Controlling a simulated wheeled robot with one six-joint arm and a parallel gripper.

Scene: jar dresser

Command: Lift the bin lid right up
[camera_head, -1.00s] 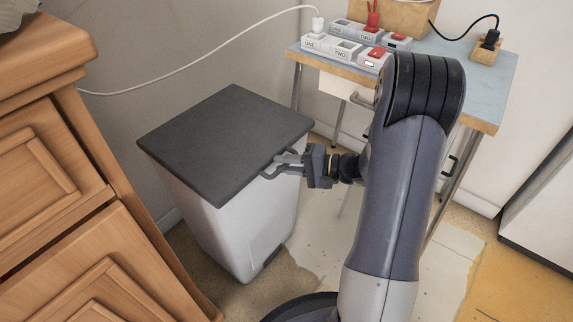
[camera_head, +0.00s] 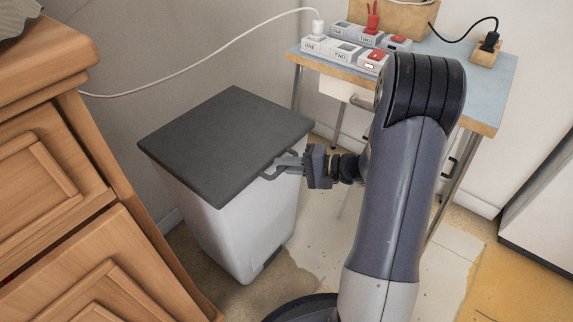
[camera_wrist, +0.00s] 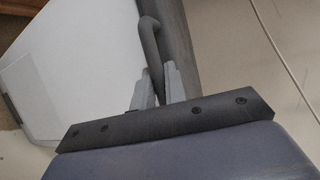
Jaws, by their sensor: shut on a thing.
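The bin (camera_head: 235,235) is a white box standing on the floor left of my arm. Its dark grey lid (camera_head: 225,140) lies flat over the top and looks closed. A dark loop handle (camera_head: 271,174) sticks out from the lid's front right edge; it also shows in the wrist view (camera_wrist: 150,32). My gripper (camera_head: 284,168) is shut on the handle, with a finger on either side of it in the wrist view (camera_wrist: 159,90). The exact contact between fingers and handle is small and partly hidden.
A wooden dresser (camera_head: 50,190) stands close on the bin's left. A small table (camera_head: 480,90) with power strips (camera_head: 345,48) stands behind my arm at the right. A white cable (camera_head: 200,62) hangs along the wall behind the bin. Floor is free in front of the table.

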